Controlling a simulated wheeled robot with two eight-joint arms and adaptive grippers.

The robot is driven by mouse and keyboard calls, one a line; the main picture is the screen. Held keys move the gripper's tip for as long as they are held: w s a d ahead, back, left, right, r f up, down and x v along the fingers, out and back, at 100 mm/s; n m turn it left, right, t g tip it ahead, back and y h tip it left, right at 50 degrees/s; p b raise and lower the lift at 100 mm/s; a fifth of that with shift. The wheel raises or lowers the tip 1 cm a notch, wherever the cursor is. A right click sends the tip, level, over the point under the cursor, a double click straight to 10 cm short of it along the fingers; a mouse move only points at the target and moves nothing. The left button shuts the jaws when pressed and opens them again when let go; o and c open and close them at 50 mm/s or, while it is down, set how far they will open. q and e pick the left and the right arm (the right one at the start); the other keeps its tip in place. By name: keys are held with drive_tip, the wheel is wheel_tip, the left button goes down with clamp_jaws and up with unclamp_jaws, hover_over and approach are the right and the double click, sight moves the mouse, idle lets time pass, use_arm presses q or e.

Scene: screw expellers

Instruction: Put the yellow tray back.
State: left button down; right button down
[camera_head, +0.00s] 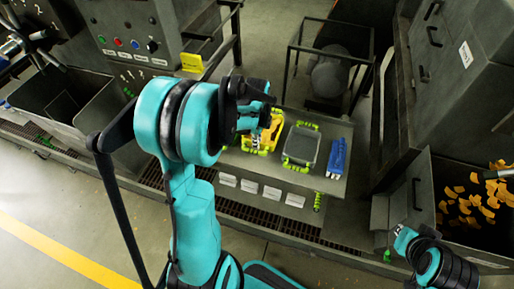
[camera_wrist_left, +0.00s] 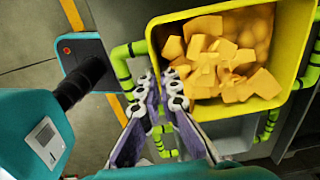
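The yellow tray (camera_head: 275,133) is at the metal shelf in the head view, left of a grey tray. The left wrist view shows its yellow rim (camera_wrist_left: 296,70), orange chunks inside, and a green ribbed handle (camera_wrist_left: 121,72). My left gripper (camera_wrist_left: 160,90) is at the handle side of the tray, its fingertips close together beside the rim. The fingers hide part of the handle, so a grip on it cannot be confirmed. In the head view my left gripper (camera_head: 262,112) is partly hidden by its arm.
An empty grey tray (camera_head: 301,146) with green handles and a blue item (camera_head: 338,155) sit on the shelf (camera_head: 345,128). A black frame (camera_head: 290,75) stands behind. Machines flank the shelf. Orange chunks (camera_head: 470,203) lie in a bin at the right.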

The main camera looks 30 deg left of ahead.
use_arm(q)
wheel_tip(320, 180, down, 3)
drive_tip(key=shift+f+b, duration=0.15)
drive_tip(key=shift+b, duration=0.15)
drive_tip(key=shift+f, duration=0.15)
drive_tip(key=c, duration=1.7)
unclamp_jaws()
